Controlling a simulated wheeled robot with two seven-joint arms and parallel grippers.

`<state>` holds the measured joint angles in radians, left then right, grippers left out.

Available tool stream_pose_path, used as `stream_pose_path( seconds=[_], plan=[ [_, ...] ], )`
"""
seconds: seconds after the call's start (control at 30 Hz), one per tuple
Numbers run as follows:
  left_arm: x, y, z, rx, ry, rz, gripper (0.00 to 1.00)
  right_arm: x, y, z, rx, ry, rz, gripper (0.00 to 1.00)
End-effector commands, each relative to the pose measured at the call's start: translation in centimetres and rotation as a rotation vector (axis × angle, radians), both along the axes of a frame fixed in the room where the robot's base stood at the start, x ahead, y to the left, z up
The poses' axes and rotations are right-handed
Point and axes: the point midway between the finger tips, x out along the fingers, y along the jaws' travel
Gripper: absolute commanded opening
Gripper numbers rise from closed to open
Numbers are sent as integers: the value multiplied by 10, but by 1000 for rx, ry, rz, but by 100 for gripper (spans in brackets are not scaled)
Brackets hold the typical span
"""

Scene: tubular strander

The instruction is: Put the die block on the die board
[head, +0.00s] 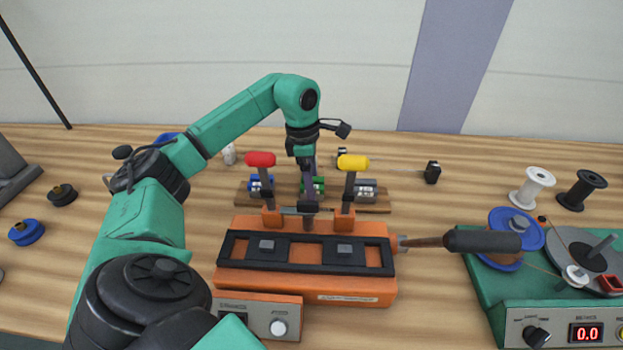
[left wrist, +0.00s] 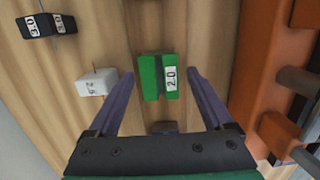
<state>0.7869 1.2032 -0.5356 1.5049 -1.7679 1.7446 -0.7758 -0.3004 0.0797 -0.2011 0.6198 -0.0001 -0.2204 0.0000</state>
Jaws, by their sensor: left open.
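A green block (left wrist: 157,77) with a white "2.0" label lies between the spread fingers of my left gripper (left wrist: 163,95) in the left wrist view, with gaps on both sides. In the head view the green block (head: 316,185) stands in a row on a low wooden board (head: 380,207), partly hidden by my gripper. A blue block (head: 261,184) is to its left and a grey block (head: 366,187) to its right. My left gripper (head: 307,210) points down, open and empty. My right gripper is not in view. I cannot tell which piece is the die block.
A black block (head: 432,172) is behind right. Spools and a green machine (head: 490,300) occupy the right. The left table has free room.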

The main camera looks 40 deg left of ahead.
Motion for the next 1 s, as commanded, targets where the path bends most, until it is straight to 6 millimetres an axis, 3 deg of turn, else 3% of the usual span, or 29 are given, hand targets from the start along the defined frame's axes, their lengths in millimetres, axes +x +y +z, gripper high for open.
stream_pose_path(
  seconds=[0.17, 0.5, 0.6, 1.0],
  plan=[
    [0, 1, 13, 0, -4, 0, 85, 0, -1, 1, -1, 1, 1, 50],
    [-6, 8, 99, -2, -5, -1, 85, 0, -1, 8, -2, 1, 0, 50],
    [-7, 11, 118, 1, -3, 0, 85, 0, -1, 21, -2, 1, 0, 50],
    [-8, 12, 122, 0, 0, 0, 85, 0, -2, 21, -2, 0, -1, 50]
  ],
)
